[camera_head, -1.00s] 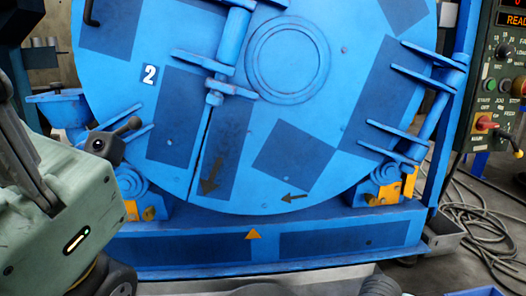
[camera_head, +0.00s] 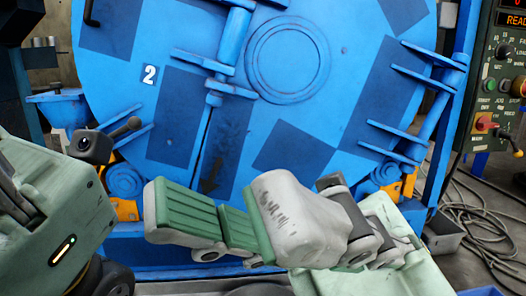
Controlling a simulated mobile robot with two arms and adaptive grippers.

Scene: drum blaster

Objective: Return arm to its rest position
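My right gripper (camera_head: 207,200) is in the lower middle of the head view, in front of the drum machine's base. Its arm comes in from the lower right. One finger shows its ridged green pads, and the other shows its grey-white back with a green edge. The fingers stand apart with a gap between them, and nothing is held. My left arm's green housing, with a small lit strip, fills the lower left. The fingers of my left gripper are not in view.
The large blue drum door (camera_head: 280,120) stands behind the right gripper, with hinges and brackets protruding on both sides. A control panel (camera_head: 500,95) hangs at the right edge. Cables (camera_head: 490,215) lie on the floor at the right, near a grey box (camera_head: 440,238).

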